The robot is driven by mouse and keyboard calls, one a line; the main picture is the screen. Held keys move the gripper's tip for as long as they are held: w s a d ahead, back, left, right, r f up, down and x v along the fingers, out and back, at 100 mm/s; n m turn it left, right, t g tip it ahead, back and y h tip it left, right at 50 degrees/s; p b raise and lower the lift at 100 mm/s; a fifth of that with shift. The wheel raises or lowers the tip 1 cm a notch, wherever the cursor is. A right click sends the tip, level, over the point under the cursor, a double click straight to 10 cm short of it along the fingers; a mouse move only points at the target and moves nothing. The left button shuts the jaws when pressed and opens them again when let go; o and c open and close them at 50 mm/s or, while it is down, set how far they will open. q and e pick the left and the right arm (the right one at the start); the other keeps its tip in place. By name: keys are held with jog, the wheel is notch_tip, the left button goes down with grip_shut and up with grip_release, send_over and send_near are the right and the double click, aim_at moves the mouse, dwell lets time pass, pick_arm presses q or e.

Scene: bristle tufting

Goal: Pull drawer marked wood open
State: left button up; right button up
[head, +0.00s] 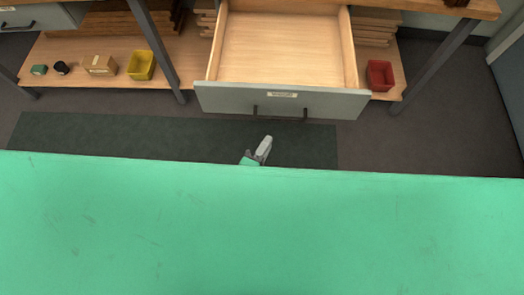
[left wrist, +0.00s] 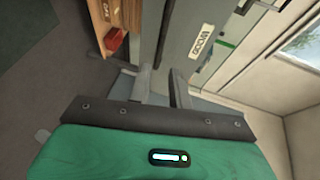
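A grey-fronted drawer (head: 330,102) with a pale wooden inside stands pulled out in the head view, and it looks empty. A small label (head: 283,95) sits on its front above a dark bar handle (head: 280,113). In the left wrist view a label (left wrist: 200,48) on a grey front seems to read WOOD. My left gripper (head: 262,152) shows just past the green edge, apart from and below the handle in the picture. In the left wrist view its two fingers (left wrist: 161,88) are spread, with nothing seen between them. My right gripper is not in view.
A yellow bin (head: 141,65), a cardboard box (head: 100,65) and small items stand on the low shelf left of the drawer. A red bin (head: 380,75) stands at right. Grey table legs (head: 160,50) flank the drawer. A dark mat (head: 130,135) lies on the floor.

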pick_arm(q)
jog(key=shift+v, duration=1)
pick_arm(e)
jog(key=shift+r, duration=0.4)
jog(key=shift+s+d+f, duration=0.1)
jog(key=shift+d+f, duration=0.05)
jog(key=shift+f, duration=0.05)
